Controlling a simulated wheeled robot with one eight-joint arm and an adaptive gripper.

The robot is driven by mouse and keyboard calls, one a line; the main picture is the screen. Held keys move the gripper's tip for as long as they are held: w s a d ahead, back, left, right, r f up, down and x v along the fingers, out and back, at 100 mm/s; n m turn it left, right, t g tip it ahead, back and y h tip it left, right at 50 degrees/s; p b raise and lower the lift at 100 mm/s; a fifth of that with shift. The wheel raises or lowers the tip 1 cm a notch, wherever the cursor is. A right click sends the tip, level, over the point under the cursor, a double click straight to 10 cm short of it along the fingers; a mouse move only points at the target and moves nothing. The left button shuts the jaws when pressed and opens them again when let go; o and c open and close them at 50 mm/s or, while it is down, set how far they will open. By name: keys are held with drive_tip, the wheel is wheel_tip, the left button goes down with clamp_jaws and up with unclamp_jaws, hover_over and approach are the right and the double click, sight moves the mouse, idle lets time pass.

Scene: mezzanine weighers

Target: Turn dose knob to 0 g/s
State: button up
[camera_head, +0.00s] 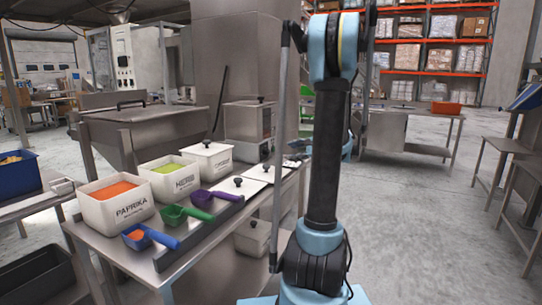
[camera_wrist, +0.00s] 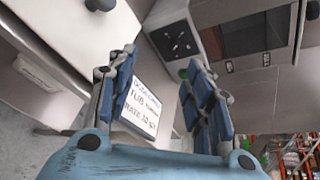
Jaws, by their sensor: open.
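In the wrist view, a grey housing carries a dark square panel with a round black dial (camera_wrist: 178,41) that has pale marks around it. It looks like the dose knob, but its setting is too small to read. My gripper (camera_wrist: 160,60) is open, with blue fingers spread and nothing between them. The dial lies beyond the fingertips, apart from them, slightly right of the middle. A white card (camera_wrist: 140,106) with black text, including "TUB" and "RATE 10 G", shows between the fingers, partly covered by the left one. In the head view my arm hides most of the gripper.
In the head view, a steel bench (camera_head: 120,258) holds paprika (camera_head: 115,208) and herb (camera_head: 172,184) tubs, a third white tub (camera_head: 207,160) and several coloured scoops. A steel machine (camera_head: 245,122) stands behind. Open floor (camera_head: 425,220) lies to the right.

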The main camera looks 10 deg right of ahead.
drive_tip(key=w+d, duration=0.2)
drive_tip(key=m, duration=0.1)
approach(268, 152)
drive_tip(key=shift+t, duration=0.3)
drive_tip(key=x, duration=0.8)
drive_tip(key=shift+w+f, duration=0.1)
drive_tip(key=shift+f, duration=0.25)
drive_tip(key=shift+c, duration=0.6)
drive_tip(key=c, duration=0.9)
